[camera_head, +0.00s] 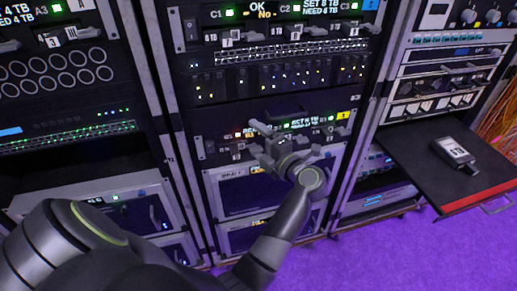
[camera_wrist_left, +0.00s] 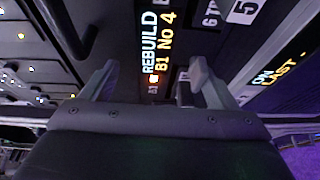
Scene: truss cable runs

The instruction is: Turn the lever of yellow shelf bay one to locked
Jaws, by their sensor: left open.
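The yellow shelf (camera_head: 215,146) is a dark unit in the middle rack with a yellow tag (camera_head: 343,114) at its right end. Its lit displays are partly covered by my left arm. In the left wrist view, its display (camera_wrist_left: 153,50) reads "REBUILD B1 No 4", turned sideways, with a small orange light by the B1 mark. My left gripper (camera_head: 264,146) is in front of the left part of this shelf. Its fingers also show in the left wrist view (camera_wrist_left: 152,80), spread apart with nothing clearly between them. I cannot make out bay one's lever or its position. My right gripper is out of view.
Another shelf with a blue tag (camera_head: 371,5) and grey levers is above. Silver-framed units (camera_head: 240,235) sit below. The purple floor (camera_head: 370,260) is clear in front.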

